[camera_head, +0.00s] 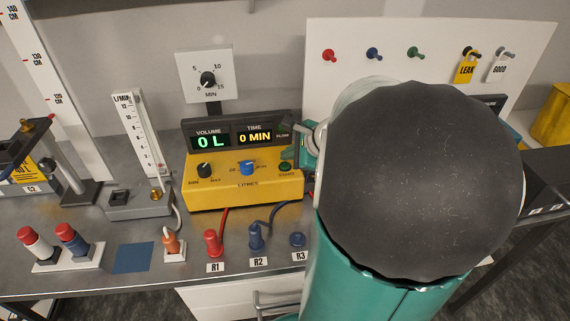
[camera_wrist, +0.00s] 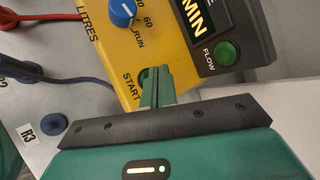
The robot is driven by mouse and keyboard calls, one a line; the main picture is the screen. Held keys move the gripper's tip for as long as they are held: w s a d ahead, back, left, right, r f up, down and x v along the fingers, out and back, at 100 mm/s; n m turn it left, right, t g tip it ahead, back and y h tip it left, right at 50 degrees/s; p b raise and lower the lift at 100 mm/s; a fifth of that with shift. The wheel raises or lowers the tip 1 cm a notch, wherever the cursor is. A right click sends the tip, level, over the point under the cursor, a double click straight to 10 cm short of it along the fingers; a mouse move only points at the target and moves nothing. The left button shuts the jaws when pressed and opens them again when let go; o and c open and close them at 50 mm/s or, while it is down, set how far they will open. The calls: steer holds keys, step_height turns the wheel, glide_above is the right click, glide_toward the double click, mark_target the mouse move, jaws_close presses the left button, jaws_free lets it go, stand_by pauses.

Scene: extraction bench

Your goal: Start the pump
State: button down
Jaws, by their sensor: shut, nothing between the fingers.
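The yellow pump box (camera_head: 230,194) stands on the bench with a dark display panel reading "0 L" volume and "0 MIN" time. Its green START button (camera_head: 285,167) is at the right of the front face. My gripper (camera_head: 289,154) is shut and empty just above and behind that button. In the wrist view my gripper's fingertips (camera_wrist: 156,76) are over the START button (camera_wrist: 143,74), which is mostly hidden, and I cannot tell whether they touch it. The blue timer knob (camera_head: 247,168) also shows in the wrist view (camera_wrist: 122,12). A black knob (camera_head: 205,170) sits left of it.
The green FLOW lamp (camera_wrist: 224,53) is on the display panel. Red plug R1 (camera_head: 213,243) and blue plug R2 (camera_head: 256,237) stand in front with cables; R3 (camera_head: 297,240) is at their right. A flowmeter (camera_head: 139,135) stands left. My arm hides the right bench.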

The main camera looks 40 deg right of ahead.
mark_target(289, 166)
steer(key=shift+f, duration=0.1)
steer(key=shift+f, duration=0.35)
steer(key=shift+f, duration=0.4)
stand_by(0.6)
stand_by(0.3)
steer(key=shift+r, duration=0.85)
steer(key=shift+r, duration=2.5)
